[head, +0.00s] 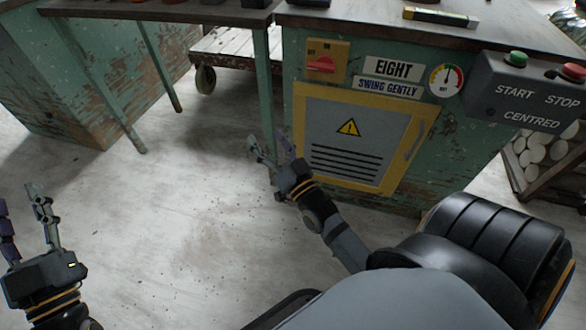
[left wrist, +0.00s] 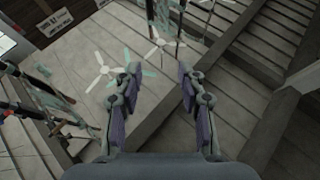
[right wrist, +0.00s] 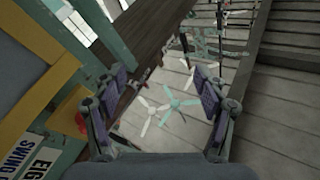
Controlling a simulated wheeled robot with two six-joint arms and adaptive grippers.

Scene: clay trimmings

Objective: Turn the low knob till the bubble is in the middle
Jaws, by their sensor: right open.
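I cannot make out a low knob or a bubble in any view. A long yellow and black bar (head: 440,17), possibly a spirit level, lies on the bench top; no bubble can be read on it. My right gripper (head: 268,148) is open and empty in front of the green cabinet, left of its yellow-framed door. Its spread fingers also show in the right wrist view (right wrist: 158,75). My left gripper (head: 20,203) is open and empty over the floor at the far left, its fingers apart in the left wrist view (left wrist: 160,76).
The green cabinet (head: 287,172) carries a red rotary switch (head: 321,64), an "EIGHT" sign (head: 392,69), a round gauge (head: 445,80) and a START/STOP box (head: 520,92). A bench leg (head: 263,95) stands near my right gripper.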

